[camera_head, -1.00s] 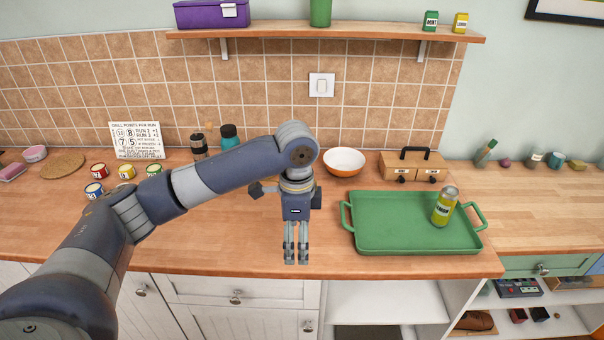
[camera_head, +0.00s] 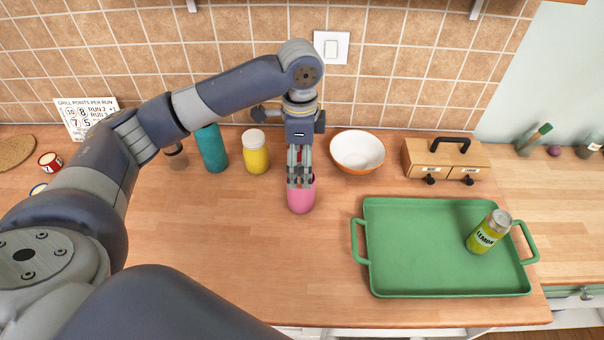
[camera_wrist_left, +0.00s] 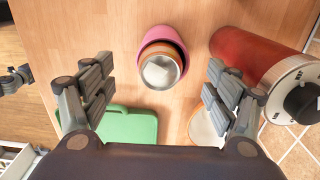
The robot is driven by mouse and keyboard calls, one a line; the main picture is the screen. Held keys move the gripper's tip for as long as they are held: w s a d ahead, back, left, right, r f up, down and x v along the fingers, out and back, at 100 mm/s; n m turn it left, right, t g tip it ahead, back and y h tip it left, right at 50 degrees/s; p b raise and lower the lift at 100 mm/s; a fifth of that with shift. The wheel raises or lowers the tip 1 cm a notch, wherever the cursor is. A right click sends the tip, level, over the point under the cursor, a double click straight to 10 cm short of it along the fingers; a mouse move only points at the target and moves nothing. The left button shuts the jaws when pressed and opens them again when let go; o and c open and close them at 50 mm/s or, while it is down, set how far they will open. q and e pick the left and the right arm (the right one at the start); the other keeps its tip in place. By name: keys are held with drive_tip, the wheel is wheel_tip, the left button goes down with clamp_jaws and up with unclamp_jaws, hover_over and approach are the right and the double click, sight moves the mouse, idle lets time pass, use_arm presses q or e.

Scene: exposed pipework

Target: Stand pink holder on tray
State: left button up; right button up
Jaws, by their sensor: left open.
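The pink holder (camera_head: 301,202) stands on the wooden counter left of the green tray (camera_head: 440,286). My left gripper (camera_head: 300,182) points down over it, open, its fingers covering the holder's upper part in the head view. In the left wrist view the holder (camera_wrist_left: 150,37) lies beyond and between the open fingertips (camera_wrist_left: 160,88), with a round brown and grey thing inside its rim. The tray also shows in the left wrist view (camera_wrist_left: 130,125). A dark jointed part at that view's left edge looks like my right gripper (camera_wrist_left: 14,79); its jaws are unclear.
A lemon can (camera_head: 487,233) stands on the tray's right side; its left and middle are bare. A white-orange bowl (camera_head: 357,150) and a wooden box (camera_head: 445,158) stand behind. A red cylinder with a dial (camera_wrist_left: 262,65) is beside the left gripper. A yellow jar (camera_head: 256,155) stands left.

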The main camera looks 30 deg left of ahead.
sight(300, 169)
use_arm(q)
drive_tip(key=shift+w+a+f, duration=0.2)
drive_tip(key=shift+w+f, duration=0.2)
drive_tip(key=shift+f, duration=0.3)
drive_tip(key=f, duration=0.1)
drive_tip(key=f+p, duration=0.1)
drive_tip(key=f, duration=0.1)
drive_tip(key=shift+s+d+f, duration=0.1)
drive_tip(key=shift+s+d, duration=0.1)
drive_tip(key=shift+s, duration=0.2)
drive_tip(key=shift+f, duration=0.3)
drive_tip(key=shift+w+f, duration=0.1)
drive_tip(key=shift+f, duration=0.2)
wheel_tip(300, 169, down, 4)
drive_tip(key=shift+w+r+p, duration=0.1)
drive_tip(key=shift+r+p, duration=0.05)
drive_tip(key=shift+p, duration=0.9)
drive_tip(key=shift+f, duration=0.55)
use_arm(e)
drive_tip(key=shift+w+a+r, duration=0.1)
drive_tip(key=shift+w+r, duration=0.35)
drive_tip(key=shift+r, duration=0.35)
drive_tip(key=shift+w+a+r, duration=0.1)
drive_tip(key=shift+w+r, duration=0.35)
drive_tip(key=shift+r, duration=0.3)
use_arm(q)
drive_tip(key=c, duration=1.2)
use_arm(e)
drive_tip(key=shift+w, duration=0.1)
